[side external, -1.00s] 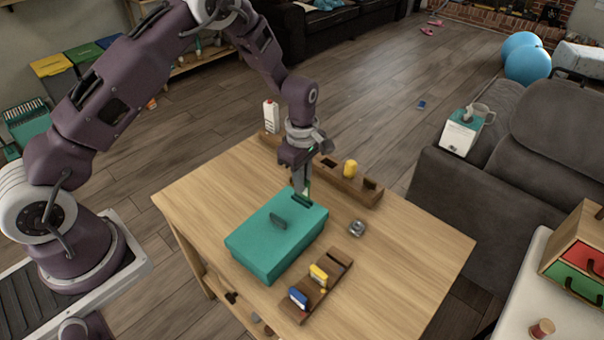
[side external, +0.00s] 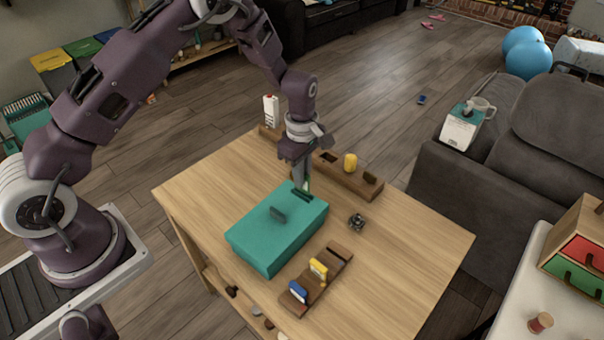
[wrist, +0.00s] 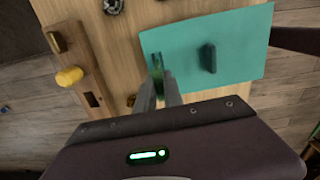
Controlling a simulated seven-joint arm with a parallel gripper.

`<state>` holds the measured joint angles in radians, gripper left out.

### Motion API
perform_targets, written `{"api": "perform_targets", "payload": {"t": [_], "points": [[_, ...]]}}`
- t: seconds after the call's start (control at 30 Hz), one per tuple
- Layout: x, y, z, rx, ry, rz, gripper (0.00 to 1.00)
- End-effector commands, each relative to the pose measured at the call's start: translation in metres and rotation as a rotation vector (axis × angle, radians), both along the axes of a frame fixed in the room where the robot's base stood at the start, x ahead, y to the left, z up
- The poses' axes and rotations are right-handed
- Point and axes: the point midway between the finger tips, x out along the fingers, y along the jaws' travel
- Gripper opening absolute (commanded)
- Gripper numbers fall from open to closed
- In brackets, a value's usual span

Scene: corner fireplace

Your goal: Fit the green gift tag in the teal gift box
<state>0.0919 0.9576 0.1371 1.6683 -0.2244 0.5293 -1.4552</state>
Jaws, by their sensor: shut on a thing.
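My gripper (side external: 303,186) points down at the box's far edge. Its fingers (wrist: 161,92) are closed on the green gift tag (wrist: 157,66), a thin piece held upright at the box's edge. In the side view the tag (side external: 307,187) is mostly hidden by the fingers. I cannot tell whether its lower end is inside the box or only above it.
A wooden holder (side external: 328,277) with blue and yellow pieces lies in front of the box. A long wooden block (side external: 340,177) with a yellow piece (side external: 350,162) lies behind. A small dark metal object (side external: 356,220) sits right of the box. The table's right side is clear.

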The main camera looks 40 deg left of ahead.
Motion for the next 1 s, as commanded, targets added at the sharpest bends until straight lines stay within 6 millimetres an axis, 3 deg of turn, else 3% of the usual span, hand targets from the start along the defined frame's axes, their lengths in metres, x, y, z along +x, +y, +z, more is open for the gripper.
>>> {"api": "perform_targets", "payload": {"t": [1.0], "points": [[0.000,0.000,-0.015,0.000,0.000,0.000,0.00]]}}
